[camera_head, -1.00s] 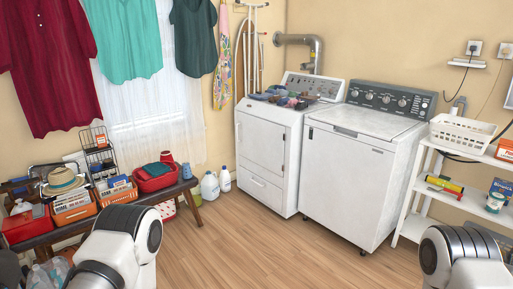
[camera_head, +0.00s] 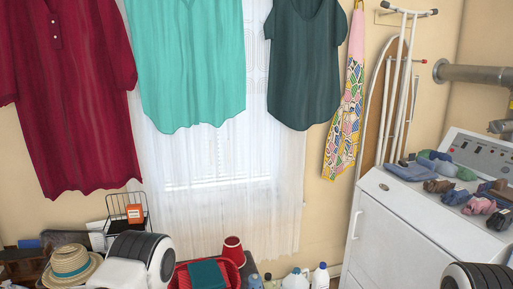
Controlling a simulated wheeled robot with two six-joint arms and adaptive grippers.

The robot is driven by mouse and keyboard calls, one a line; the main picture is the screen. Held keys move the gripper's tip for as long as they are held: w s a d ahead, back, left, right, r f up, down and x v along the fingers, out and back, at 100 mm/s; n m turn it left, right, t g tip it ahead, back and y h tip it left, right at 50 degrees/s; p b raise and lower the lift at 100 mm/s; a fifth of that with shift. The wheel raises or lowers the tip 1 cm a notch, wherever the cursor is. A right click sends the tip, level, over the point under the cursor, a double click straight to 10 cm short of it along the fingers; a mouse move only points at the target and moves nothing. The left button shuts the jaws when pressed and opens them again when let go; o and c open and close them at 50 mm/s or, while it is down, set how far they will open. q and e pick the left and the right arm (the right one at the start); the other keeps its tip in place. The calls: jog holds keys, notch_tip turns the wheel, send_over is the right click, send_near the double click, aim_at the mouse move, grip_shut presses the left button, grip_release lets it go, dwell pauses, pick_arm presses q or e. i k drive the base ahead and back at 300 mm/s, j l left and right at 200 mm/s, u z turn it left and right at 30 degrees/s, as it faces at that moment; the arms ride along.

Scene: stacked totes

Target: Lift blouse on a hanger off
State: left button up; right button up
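Three garments hang in a row in front of the window and wall: a long dark red blouse (camera_head: 68,95) at the left, a turquoise blouse (camera_head: 187,60) in the middle and a dark green blouse (camera_head: 306,60) at the right. Their tops are cut off or close to the top edge, so I see no hangers. White parts of my arms show at the bottom, one left of centre and one at the right corner. Neither of my grippers is in view. Nothing of mine touches the garments.
A bench with a straw hat (camera_head: 70,264), a wire rack (camera_head: 127,212) and a red basket (camera_head: 182,281) stands below the garments. White jugs (camera_head: 296,280) stand on the floor. A white dryer (camera_head: 392,243) with folded socks is at the right, beside an ironing board (camera_head: 385,100).

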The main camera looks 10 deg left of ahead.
aim_at(189, 56)
jog(key=i+l+u, duration=0.4)
jog(key=i, duration=0.3)
jog(key=i+l+u, duration=0.45)
jog(key=i+l, duration=0.1)
jog(key=i, duration=0.05)
